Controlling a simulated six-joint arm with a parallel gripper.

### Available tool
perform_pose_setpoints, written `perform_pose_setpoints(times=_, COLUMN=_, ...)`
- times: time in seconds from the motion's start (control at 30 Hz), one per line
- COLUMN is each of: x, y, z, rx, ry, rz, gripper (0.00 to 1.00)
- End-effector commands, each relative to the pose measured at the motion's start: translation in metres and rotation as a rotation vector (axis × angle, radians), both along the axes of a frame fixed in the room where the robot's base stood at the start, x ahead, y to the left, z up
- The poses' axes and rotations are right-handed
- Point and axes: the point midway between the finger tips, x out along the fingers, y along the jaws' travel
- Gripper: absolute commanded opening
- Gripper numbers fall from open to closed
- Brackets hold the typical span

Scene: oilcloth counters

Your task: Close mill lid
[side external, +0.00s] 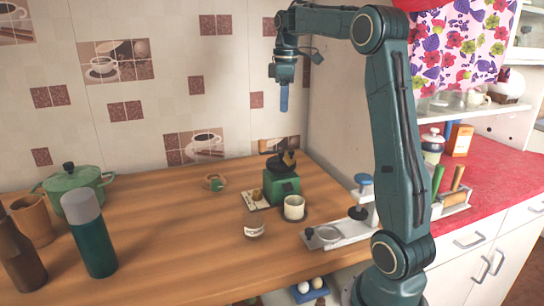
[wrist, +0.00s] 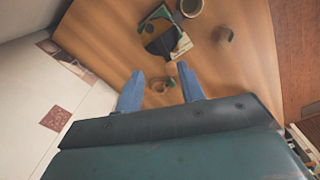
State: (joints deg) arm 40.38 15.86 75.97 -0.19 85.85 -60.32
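The mill (side external: 282,188) is a small green box with a dark top, standing on the wooden counter near the wall corner. A dark piece, apparently its lid (side external: 284,160), sits at the top; its exact angle is hard to tell. In the wrist view the mill (wrist: 156,14) is at the upper middle, with a dark flat part and a small light-brown knob (wrist: 171,69) near it. My gripper (side external: 284,109) hangs pointing down, high above the mill and clear of it. In the wrist view its two blue fingers (wrist: 160,82) stand apart with nothing between them.
A cream cup (side external: 294,208) stands right beside the mill and a small jar (side external: 254,225) in front. A green pot (side external: 78,187) and flask (side external: 91,235) stand far left. A white stand (side external: 340,230) is right.

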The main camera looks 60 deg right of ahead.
Motion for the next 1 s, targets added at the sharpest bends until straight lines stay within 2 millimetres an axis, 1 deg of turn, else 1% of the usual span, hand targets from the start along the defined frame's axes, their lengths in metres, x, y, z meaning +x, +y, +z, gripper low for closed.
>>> perform_pose_setpoints(times=0.1, x=0.0, y=0.017, z=0.004, rx=-0.009, ry=-0.014, rz=-0.008, gripper=0.39)
perform_pose_setpoints(times=0.47, x=-0.006, y=0.066, z=0.011, rx=-0.034, ry=-0.067, rz=-0.046, gripper=0.39)
perform_pose_setpoints(times=1.0, x=-0.027, y=0.137, z=0.011, rx=-0.05, ry=-0.154, rz=-0.103, gripper=0.39)
